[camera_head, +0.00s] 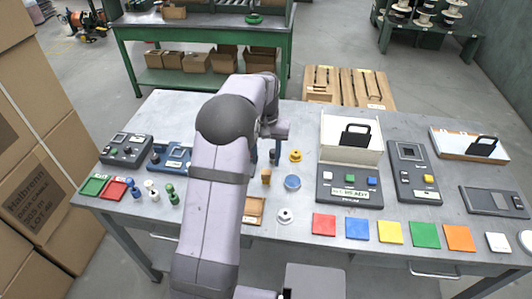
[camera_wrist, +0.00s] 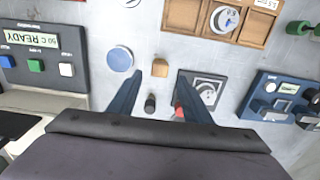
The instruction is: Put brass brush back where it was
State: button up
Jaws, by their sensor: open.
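A small tan-gold upright piece (camera_head: 266,176), perhaps the brass brush, stands on the grey table just left of the blue disc. It also shows in the wrist view as a tan block (camera_wrist: 160,68), just beyond my fingertips and between their lines. I cannot tell bristles on it. My gripper (camera_wrist: 160,88) is open and points down over the table, its fingers apart with nothing seen held. A small dark cylinder (camera_wrist: 150,103) shows between the fingers. In the head view my arm hides much of the gripper and the table behind it.
A blue disc (camera_head: 292,182) and a yellow spool-like piece (camera_head: 295,155) stand close by. A wooden compartment tray (camera_wrist: 240,38) and a dark plate with a picture (camera_wrist: 212,82) are near. A READY device (camera_head: 349,192) is to the right. Coloured squares line the front edge.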

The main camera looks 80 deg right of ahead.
aim_at(265, 172)
jog(key=shift+r, duration=1.6)
jog(key=shift+w, duration=0.1)
jog(key=w+a+n, duration=0.2)
jog(key=w+a, duration=0.2)
jog(key=w, duration=0.4)
jog(key=w+a+n, duration=0.2)
jog(key=w+a, duration=0.1)
jog(key=w, duration=0.5)
jog(key=w+a+n, duration=0.4)
jog(key=w+a, duration=0.7)
jog(key=a, duration=0.3)
jog(key=w+a+f+n, duration=0.1)
jog(key=a+n, duration=0.1)
jog(key=a, duration=0.6)
jog(key=w+a+f+n, duration=0.1)
jog(key=w+a+n, duration=0.15)
jog(key=a, duration=0.55)
jog(key=s+a+f+n, duration=0.2)
jog(key=s+a+n, duration=0.3)
jog(key=a, duration=0.8)
jog(key=shift+s+a, duration=0.15)
jog(key=shift+s, duration=0.95)
jog(key=shift+f+n, duration=0.1)
jog(key=shift+n, duration=0.15)
jog(key=shift+c, duration=0.3)
